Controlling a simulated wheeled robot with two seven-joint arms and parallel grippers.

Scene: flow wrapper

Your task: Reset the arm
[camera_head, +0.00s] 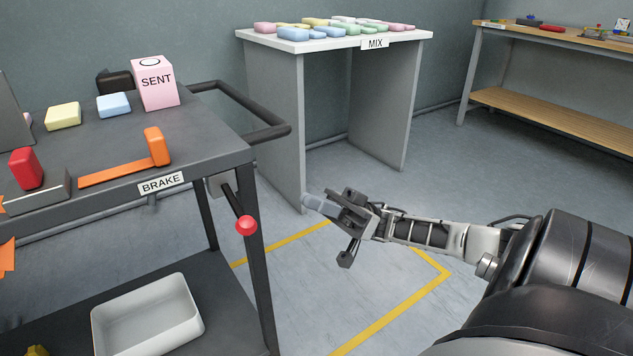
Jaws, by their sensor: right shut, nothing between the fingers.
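My right arm comes in from the right edge. Its gripper (318,204) hangs in free air over the floor, to the right of the dark cart (215,135) and in front of the white-topped table. The gripper is shut with nothing in its fingers, and it points left. It appears apart from the red ball-ended brake lever (246,225) on the cart's side. My left gripper is out of view.
The cart carries a pink SENT box (157,84), yellow and blue blocks, an orange part and a BRAKE label. A white bin (148,318) sits on its lower shelf. The MIX table (275,75) holds several pastel blocks. A wooden bench (560,118) stands far right.

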